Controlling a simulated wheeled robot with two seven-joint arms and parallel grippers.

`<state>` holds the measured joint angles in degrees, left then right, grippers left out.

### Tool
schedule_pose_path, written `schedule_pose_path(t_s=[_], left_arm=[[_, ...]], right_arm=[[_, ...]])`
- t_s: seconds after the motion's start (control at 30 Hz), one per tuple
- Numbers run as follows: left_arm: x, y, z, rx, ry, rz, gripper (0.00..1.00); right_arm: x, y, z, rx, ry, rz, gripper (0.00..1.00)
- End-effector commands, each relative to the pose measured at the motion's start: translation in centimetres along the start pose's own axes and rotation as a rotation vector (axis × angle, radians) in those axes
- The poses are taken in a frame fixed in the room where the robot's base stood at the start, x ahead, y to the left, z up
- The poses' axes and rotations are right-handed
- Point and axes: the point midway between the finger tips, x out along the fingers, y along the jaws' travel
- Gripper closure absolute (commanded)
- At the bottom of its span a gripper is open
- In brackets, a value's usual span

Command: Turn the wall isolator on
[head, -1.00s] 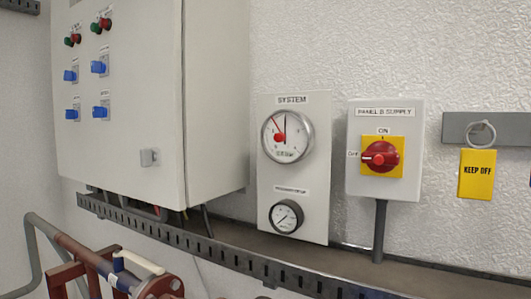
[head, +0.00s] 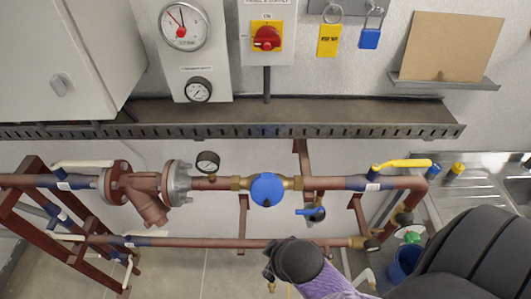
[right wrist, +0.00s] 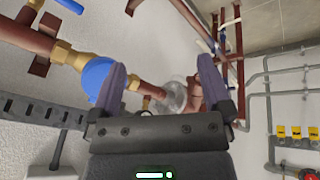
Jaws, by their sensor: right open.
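The wall isolator's red knob (head: 267,38) sits on a yellow plate (head: 267,49) on a pale box at the top of the head view. Its handle looks roughly horizontal, with a pale mark at the left end. My right arm comes in at the lower right of the head view, low and well away from the isolator. In the right wrist view my right gripper (right wrist: 162,68) is open, its two purple-grey fingers apart with nothing between them. I cannot identify the isolator in that view. My left gripper is out of view.
A slotted cable tray (head: 220,131) runs below the isolator. Red pipework with a blue round device (head: 267,189) and a yellow lever (head: 406,163) lies in front. A yellow tag (head: 328,40), a blue padlock (head: 369,38) and a brown board (head: 455,47) are right of the isolator.

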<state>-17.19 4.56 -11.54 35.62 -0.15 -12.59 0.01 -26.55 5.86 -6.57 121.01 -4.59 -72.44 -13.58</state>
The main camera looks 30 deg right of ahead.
Motion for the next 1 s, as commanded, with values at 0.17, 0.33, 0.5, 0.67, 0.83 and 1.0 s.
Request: schedule_pose_path(t_s=[0.17, 0.33, 0.5, 0.67, 0.83, 1.0], left_arm=[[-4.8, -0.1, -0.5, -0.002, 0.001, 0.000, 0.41], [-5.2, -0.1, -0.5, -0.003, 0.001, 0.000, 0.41], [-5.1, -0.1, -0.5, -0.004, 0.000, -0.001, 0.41], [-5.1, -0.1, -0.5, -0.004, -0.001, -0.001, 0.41], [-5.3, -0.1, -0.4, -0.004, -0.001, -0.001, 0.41], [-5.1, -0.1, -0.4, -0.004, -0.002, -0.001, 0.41]], right_arm=[[-8.9, 9.3, -9.5, -0.579, 0.126, 0.390, 0.00], [-13.2, 16.9, -16.5, -1.248, -0.083, 0.863, 0.00], [-17.3, 21.6, -21.8, -1.784, -0.555, 1.183, 0.00], [-18.8, 23.0, -23.7, -1.962, -0.797, 1.256, 0.00], [-17.8, 25.4, -25.4, -1.973, -0.810, 1.256, 0.00], [-16.3, 28.6, -27.5, -1.971, -0.808, 1.255, 0.00]])
